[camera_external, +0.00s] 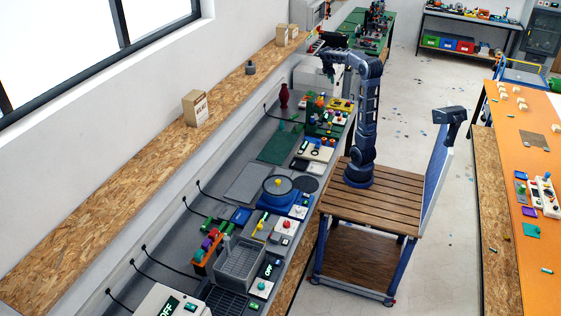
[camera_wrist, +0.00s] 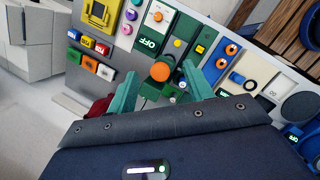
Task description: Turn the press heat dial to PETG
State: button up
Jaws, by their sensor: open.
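An orange round knob (camera_wrist: 160,71) on a dark green panel shows in the wrist view between my fingertips. Whether it is the press heat dial I cannot tell; no PETG mark is readable. My gripper (camera_wrist: 160,75) has two teal fingers spread apart, with nothing held. Contact with the knob cannot be judged. In the external view my gripper (camera_external: 326,58) is over the far part of the grey bench, small and dark.
The grey bench (camera_external: 243,184) is crowded with devices. Close by in the wrist view are a yellow-framed unit (camera_wrist: 97,12), several coloured labelled blocks (camera_wrist: 88,43) and a panel with orange-ringed knobs (camera_wrist: 226,58). A dark red object (camera_wrist: 98,107) sits beside the left finger.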

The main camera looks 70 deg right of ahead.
jog(key=s+d+f+n+g, duration=0.1)
jog(key=s+d+f+g, duration=0.2)
jog(key=d, duration=0.7)
jog(key=t, duration=0.1)
send_near(340, 119)
jog(key=x, duration=0.2)
jog(key=d+x, duration=0.1)
jog(key=x, duration=0.5)
jog(key=shift+w+d, duration=0.25)
jog(key=c, duration=1)
jog(key=shift+o, duration=0.2)
